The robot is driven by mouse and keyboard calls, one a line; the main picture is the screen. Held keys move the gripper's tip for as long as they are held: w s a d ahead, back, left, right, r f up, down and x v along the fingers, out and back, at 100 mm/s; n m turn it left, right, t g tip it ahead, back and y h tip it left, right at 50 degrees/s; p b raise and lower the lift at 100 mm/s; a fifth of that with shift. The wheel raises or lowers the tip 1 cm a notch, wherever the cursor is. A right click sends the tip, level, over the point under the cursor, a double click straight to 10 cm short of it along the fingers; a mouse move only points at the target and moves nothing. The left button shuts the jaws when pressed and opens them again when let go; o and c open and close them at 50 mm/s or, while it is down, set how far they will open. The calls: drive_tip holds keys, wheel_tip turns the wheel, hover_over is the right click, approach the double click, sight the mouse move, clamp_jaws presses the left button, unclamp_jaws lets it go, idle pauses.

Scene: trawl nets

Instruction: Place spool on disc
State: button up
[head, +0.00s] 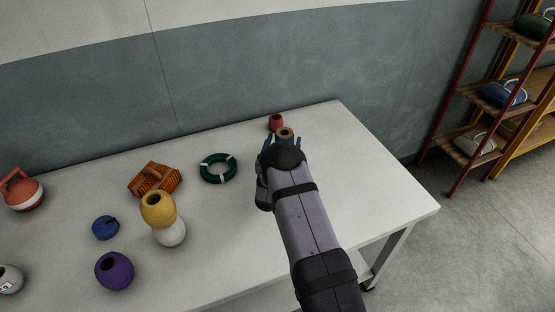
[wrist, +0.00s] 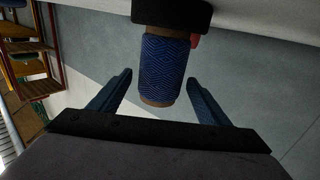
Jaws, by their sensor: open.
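The spool is a cylinder wound in blue patterned thread (wrist: 163,65) with tan ends, in the wrist view. In the head view its tan top with a dark hole (head: 285,132) shows at the far right of the table. My gripper (head: 284,139) is open, its two blue fingers either side of the spool; the wrist view shows gaps on both sides (wrist: 159,80). In the wrist view the spool's other end meets a flat dark piece (wrist: 172,14), which looks like the disc under it.
A red pot (head: 276,120) stands just behind the spool. Left along the table (head: 385,195) are a green ring (head: 218,168), an orange basket (head: 154,179), yellow, purple and blue items. The wall is behind. Shelves (head: 500,95) stand at right.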

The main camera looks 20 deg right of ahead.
drive_tip(key=b+v, duration=0.3)
drive_tip(key=v, duration=0.9)
drive_tip(key=shift+r, duration=0.2)
drive_tip(key=shift+w+a, duration=0.1)
drive_tip(key=shift+w, duration=0.05)
